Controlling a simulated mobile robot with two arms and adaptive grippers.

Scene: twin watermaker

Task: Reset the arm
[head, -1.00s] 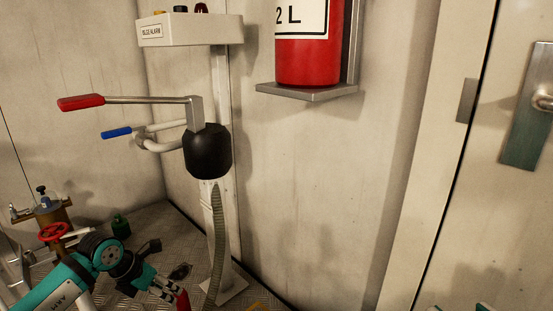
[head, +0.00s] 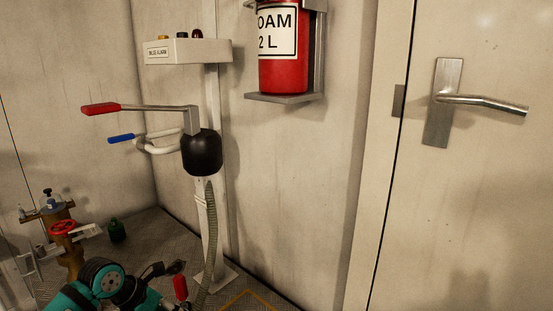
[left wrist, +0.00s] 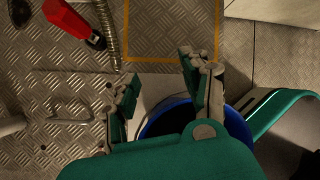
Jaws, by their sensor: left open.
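My left arm (head: 100,285), teal and black, is at the lower left of the head view; its fingers are hard to make out there. In the left wrist view my left gripper (left wrist: 162,88) is open, its two fingers apart with nothing between them. It is above the floor and a blue round-edged thing (left wrist: 156,122), which is partly hidden behind it. A red object with a black end (left wrist: 70,24) lies apart from the fingers at the upper left. My right gripper is in neither view.
A pump with a red-gripped lever (head: 203,152) stands on a post at the wall, its hose running down. A brass valve with a red wheel (head: 64,229) is at the left. A fire extinguisher (head: 284,65) and a door handle (head: 480,101) are at the right.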

